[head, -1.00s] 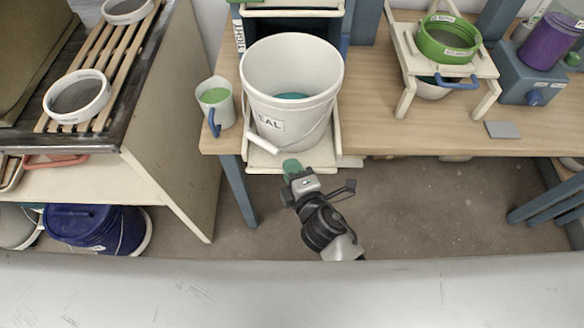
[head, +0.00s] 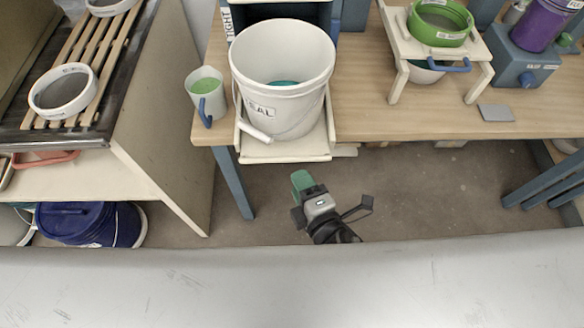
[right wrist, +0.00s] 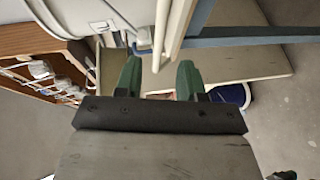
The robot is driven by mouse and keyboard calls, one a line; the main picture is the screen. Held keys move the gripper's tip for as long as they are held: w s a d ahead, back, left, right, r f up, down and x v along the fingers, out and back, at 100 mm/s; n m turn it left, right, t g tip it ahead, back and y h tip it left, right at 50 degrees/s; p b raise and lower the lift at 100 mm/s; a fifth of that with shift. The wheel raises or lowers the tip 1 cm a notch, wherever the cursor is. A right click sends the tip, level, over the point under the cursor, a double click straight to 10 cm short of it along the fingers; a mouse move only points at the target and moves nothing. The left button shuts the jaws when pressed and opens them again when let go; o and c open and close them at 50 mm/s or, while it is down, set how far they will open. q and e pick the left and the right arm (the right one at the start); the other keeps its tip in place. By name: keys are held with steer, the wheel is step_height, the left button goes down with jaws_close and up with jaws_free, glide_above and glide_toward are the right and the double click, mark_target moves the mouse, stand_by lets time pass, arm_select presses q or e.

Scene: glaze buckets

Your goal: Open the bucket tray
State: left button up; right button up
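The bucket tray (head: 285,151) is a cream tray at the bench's front edge, jutting out from under a blue-framed unit. A white bucket (head: 275,70) with teal glaze, its label ending in "EAL", stands on it, its handle hanging in front. My right gripper (head: 302,182) is in front of and below the tray, apart from it in the head view. In the right wrist view its two green fingers (right wrist: 159,78) are spread with nothing held between them. A pale upright edge (right wrist: 163,35), probably the tray's, shows beyond them. My left gripper is not in view.
A cup of green glaze (head: 207,92) stands left of the tray. A shelf unit with slatted rack (head: 90,60) is at left, with a blue bucket (head: 88,222) below. A green sieve (head: 440,22) on a stand is at right. Floor in front of the bench is open.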

steer(key=shift+v, duration=1.2)
steer(key=s+d+f+m+g+h, duration=0.1)
steer(key=s+d+f+m+g, duration=0.2)
steer(key=f, duration=0.7)
steer(key=s+d+f+m+g+h, duration=0.2)
steer(key=d+f+m, duration=0.2)
steer(key=f, duration=0.7)
steer(key=s+d+f+m+g+h, duration=0.1)
steer(key=s+d+f+m+g, duration=0.2)
steer(key=f, duration=0.7)
steer(key=s+d+f+m+g+h, duration=0.1)
steer(key=s+d+f+m+g, duration=0.2)
steer(key=s+f, duration=0.3)
steer(key=s+d+f+m+g+h, duration=0.1)
steer(key=s+d+f+m+g, duration=0.1)
steer(key=s+d+f+m, duration=0.4)
steer(key=s, duration=0.5)
steer(key=shift+s+d+f+g, duration=0.25)
steer(key=shift+s+g, duration=0.1)
steer(key=shift+g, duration=0.05)
